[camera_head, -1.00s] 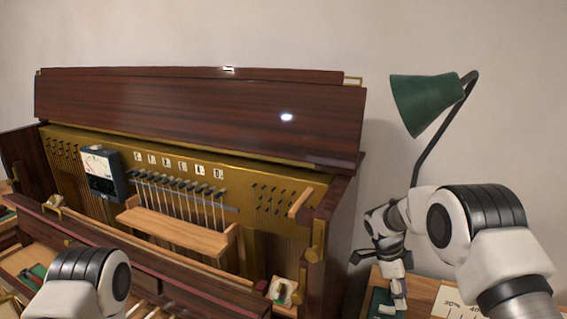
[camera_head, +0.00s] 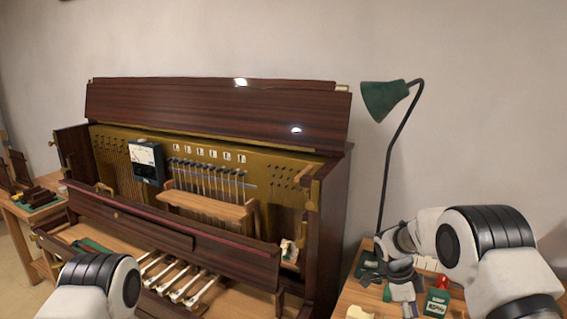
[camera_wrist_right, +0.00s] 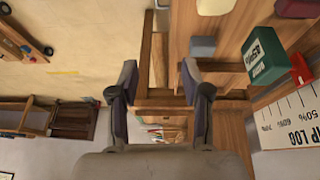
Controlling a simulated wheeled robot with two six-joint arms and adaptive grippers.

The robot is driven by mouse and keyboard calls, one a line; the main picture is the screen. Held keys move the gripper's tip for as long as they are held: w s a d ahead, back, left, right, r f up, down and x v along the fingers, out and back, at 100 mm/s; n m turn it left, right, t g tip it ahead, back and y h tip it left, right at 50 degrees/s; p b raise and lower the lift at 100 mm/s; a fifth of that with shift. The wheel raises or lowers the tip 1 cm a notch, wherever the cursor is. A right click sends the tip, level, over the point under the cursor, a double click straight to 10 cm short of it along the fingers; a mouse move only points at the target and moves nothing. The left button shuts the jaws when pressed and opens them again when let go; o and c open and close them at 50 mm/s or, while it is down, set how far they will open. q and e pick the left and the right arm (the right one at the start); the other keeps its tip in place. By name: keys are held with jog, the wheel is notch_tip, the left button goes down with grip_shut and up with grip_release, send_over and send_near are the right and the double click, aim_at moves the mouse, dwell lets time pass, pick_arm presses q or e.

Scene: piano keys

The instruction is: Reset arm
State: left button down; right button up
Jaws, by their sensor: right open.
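My right gripper (camera_wrist_right: 158,85) is open and empty in the right wrist view, its two dark fingers apart. In the head view the right gripper (camera_head: 398,272) is low over the small wooden table at the right, partly hidden by its own wrist. My left arm shows only as a white and black joint at the lower left of the head view, and its gripper is out of sight. The opened upright piano (camera_head: 215,110) stands in the middle with its lid up and its brass plate showing.
A green lamp (camera_head: 385,100) stands behind the right table. A meter (camera_head: 147,160) sits in the piano. Another table (camera_head: 35,212) stands at far left.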

jog(key=s+a+f+n+g+y, duration=0.1)
jog(key=s+a+f+n+g, duration=0.15)
jog(key=s+f, duration=0.9)
jog(key=s+a+f+n+g+y, duration=0.1)
jog(key=s+f+n+g+y, duration=0.15)
jog(key=s+f, duration=0.85)
jog(key=s+a+r+n+t, duration=0.1)
jog(key=s+n+t, duration=0.2)
jog(key=s+n, duration=0.3)
jog(key=s+a+r+n+t, duration=0.1)
jog(key=s+r+n+t, duration=0.1)
jog(key=s+n+t, duration=0.2)
jog(key=s+n, duration=0.3)
jog(key=n, duration=0.4)
jog(key=shift+a+r+n, duration=0.2)
jog(key=shift+r+n, duration=0.05)
jog(key=shift+n, duration=0.05)
